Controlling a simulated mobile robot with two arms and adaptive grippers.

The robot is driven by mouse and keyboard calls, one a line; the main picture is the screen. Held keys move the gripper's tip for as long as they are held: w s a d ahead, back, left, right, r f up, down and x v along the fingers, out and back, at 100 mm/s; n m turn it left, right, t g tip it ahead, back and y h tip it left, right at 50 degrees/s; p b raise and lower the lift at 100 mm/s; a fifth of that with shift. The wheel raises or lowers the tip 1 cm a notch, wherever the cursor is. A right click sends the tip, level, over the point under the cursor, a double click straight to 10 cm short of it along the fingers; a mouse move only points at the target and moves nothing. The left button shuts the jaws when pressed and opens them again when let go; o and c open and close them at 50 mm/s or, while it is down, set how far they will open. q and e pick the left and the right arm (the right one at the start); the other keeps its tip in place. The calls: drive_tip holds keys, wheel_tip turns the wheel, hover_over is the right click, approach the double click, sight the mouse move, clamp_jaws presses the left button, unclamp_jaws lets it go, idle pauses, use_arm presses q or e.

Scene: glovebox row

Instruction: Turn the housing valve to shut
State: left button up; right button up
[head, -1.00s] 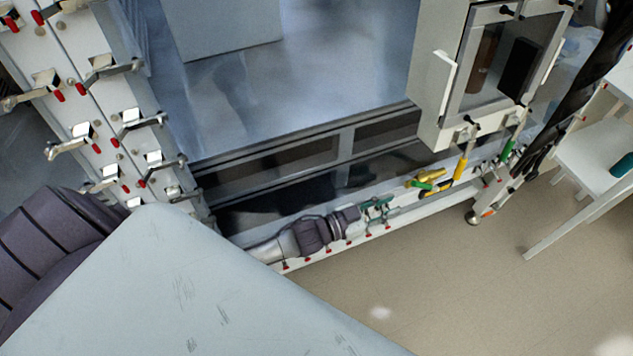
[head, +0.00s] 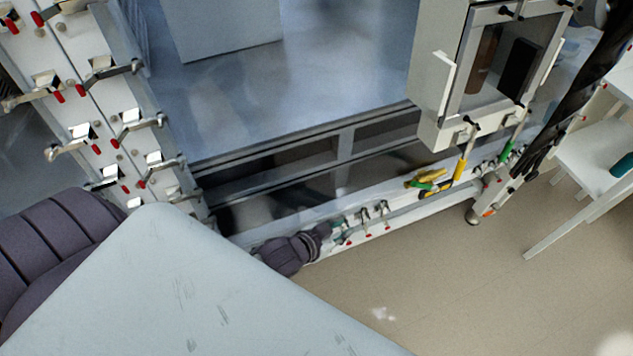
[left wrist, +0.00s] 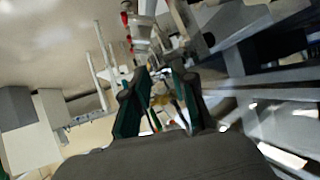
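A yellow lever and a green lever (head: 432,181) sit close together on the white rail below the glovebox front. I cannot tell for sure which fitting is the housing valve. My left gripper (head: 342,234) is low at the rail, left of the yellow and green levers and apart from them. In the left wrist view its two dark green fingers (left wrist: 159,84) stand apart with a gap between them. Small yellow, green and red parts (left wrist: 162,102) show beyond that gap. Nothing is seen held. My right gripper is not in view.
Small red-tipped levers (head: 372,211) line the rail (head: 410,210) right beside my left gripper. A white windowed box (head: 437,90) overhangs the rail at the right. More red-tipped levers (head: 133,125) stand on the left panel. A white table (head: 590,160) stands right. The floor (head: 430,280) in front is clear.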

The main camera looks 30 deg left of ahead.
use_arm(q)
drive_tip(key=s+a+f+g+y, duration=0.1)
drive_tip(key=s+a+f+g, duration=0.2)
drive_tip(key=f, duration=0.8)
drive_tip(key=s+p, duration=0.1)
drive_tip(key=s, duration=0.1)
drive_tip(key=shift+s+n+y, duration=0.35)
drive_tip(key=shift+n+y, duration=0.05)
drive_tip(key=shift+a, duration=0.1)
